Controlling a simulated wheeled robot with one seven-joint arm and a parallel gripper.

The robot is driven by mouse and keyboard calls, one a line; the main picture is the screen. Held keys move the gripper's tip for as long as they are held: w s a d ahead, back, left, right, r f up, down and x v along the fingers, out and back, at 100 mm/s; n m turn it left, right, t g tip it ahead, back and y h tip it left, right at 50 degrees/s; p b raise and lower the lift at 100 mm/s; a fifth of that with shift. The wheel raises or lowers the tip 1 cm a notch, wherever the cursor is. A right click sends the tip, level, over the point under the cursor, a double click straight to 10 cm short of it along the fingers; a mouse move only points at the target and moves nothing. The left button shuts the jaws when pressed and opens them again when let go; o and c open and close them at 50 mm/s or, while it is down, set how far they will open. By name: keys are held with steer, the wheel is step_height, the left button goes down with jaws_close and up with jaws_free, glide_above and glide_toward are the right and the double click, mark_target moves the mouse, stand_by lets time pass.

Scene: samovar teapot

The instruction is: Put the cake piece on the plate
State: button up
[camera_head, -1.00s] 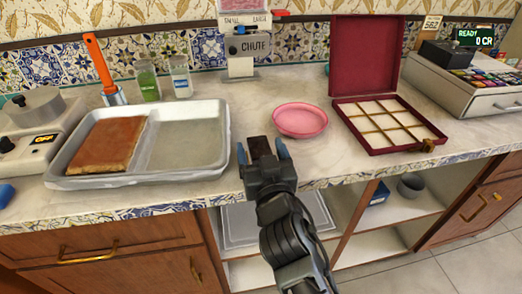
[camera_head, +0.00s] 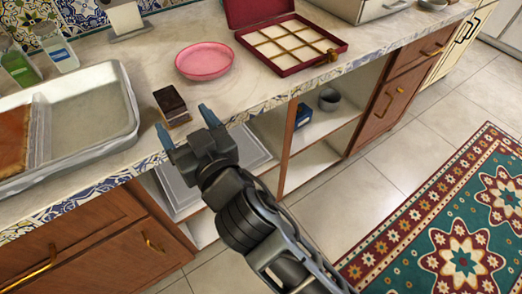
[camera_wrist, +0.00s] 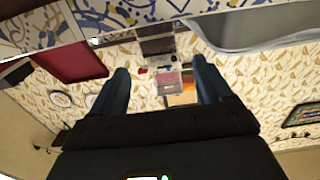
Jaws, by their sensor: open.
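The cake piece (camera_head: 172,104), a small block with a dark brown top and paler layers, stands on the counter near its front edge in the head view. The pink round plate (camera_head: 204,60) lies flat and empty behind it, to the right. My gripper (camera_head: 186,126) is open with nothing held. Its blue fingertips point at the cake piece from the front edge side, just short of it. In the wrist view a dark block (camera_wrist: 157,46), likely the cake piece, shows beyond the gap between the fingers (camera_wrist: 160,66). The plate cannot be made out there.
A grey metal tray (camera_head: 122,110) with a brown cake slab (camera_head: 12,140) stands left of the cake piece. A dark red box (camera_head: 338,47) with a gridded inside stands open to the right of the plate. Glass jars stand at the back left. Bare counter surrounds the plate.

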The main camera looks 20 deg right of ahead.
steer(key=s+d+f+g, duration=0.1)
steer(key=s+d+f, duration=0.6)
steer(key=s+d, duration=0.15)
steer(key=s+d+h, duration=0.1)
steer(key=s+d, duration=0.2)
steer(key=s, duration=0.3)
steer(key=s+d+m+h, duration=0.1)
steer(key=s+d, duration=0.3)
steer(key=s, duration=0.3)
steer(key=s+d+g+h, duration=0.1)
steer(key=s+d, duration=0.3)
steer(key=s, duration=0.3)
steer(key=shift+s+m, duration=0.15)
steer(key=shift+m, duration=0.25)
steer(key=s+d+r, duration=0.1)
steer(key=s, duration=0.2)
steer(key=s+d+r+m+h, duration=0.1)
steer(key=s+r, duration=0.1)
steer(key=s, duration=0.1)
steer(key=s+d+r+h, duration=0.1)
steer(key=s+r, duration=0.1)
steer(key=s, duration=0.1)
steer(key=shift+d+r+g, duration=0.15)
steer(key=shift+d+g, duration=0.15)
